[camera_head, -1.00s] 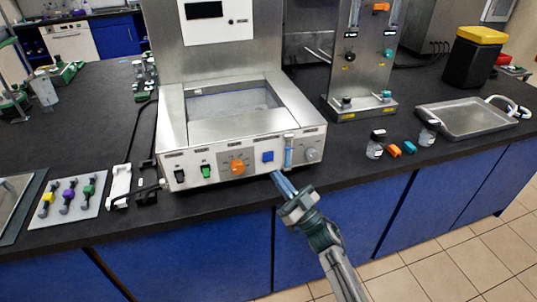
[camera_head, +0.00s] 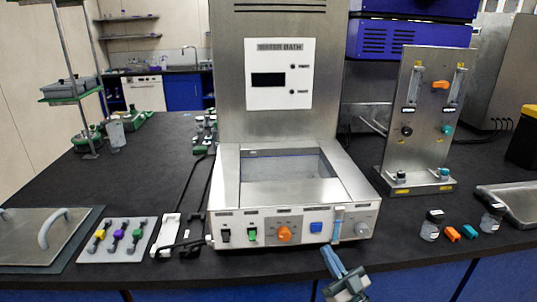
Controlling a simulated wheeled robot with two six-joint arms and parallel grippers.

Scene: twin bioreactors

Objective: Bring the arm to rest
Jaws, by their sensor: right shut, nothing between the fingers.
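My right gripper (camera_head: 331,257) comes in from the bottom edge, in front of the water bath (camera_head: 290,214). Its blue-grey fingers are shut with nothing between them. Most of the right arm is below the picture. My left gripper is not in view.
Left of the bath lie cables, a white strip (camera_head: 166,235), a tray with coloured valves (camera_head: 99,252) and a lid with a handle (camera_head: 25,250). To the right stand a steel flow panel (camera_head: 421,130), small jars (camera_head: 431,226) and a metal tray (camera_head: 510,208).

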